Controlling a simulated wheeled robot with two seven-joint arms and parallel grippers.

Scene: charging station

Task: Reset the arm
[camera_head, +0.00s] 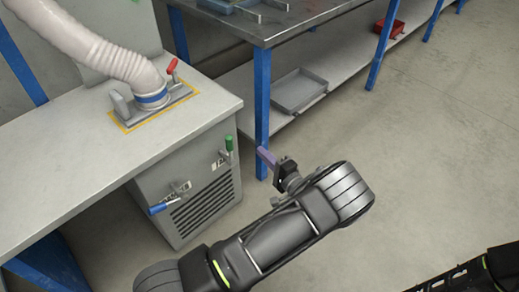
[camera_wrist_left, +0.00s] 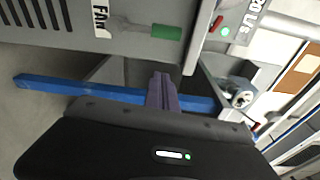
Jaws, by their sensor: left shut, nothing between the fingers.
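My left arm crosses the lower middle of the head view, and its left gripper (camera_head: 266,157) points up and left in front of the blue table leg. Its purple-grey fingers are shut with nothing between them. The shut fingers also show in the left wrist view (camera_wrist_left: 161,92), apart from the panel behind them. My right gripper is out of the head view; only a dark part of my right arm shows at the lower right corner.
A grey cabinet (camera_head: 186,196) with a green handle (camera_head: 229,143) and blue handle (camera_head: 158,208) stands left of my gripper. A hose (camera_head: 95,50) ends on the worktop (camera_head: 65,160). A grey tray (camera_head: 299,91) and red bin (camera_head: 389,29) sit on the low shelf. The right floor is clear.

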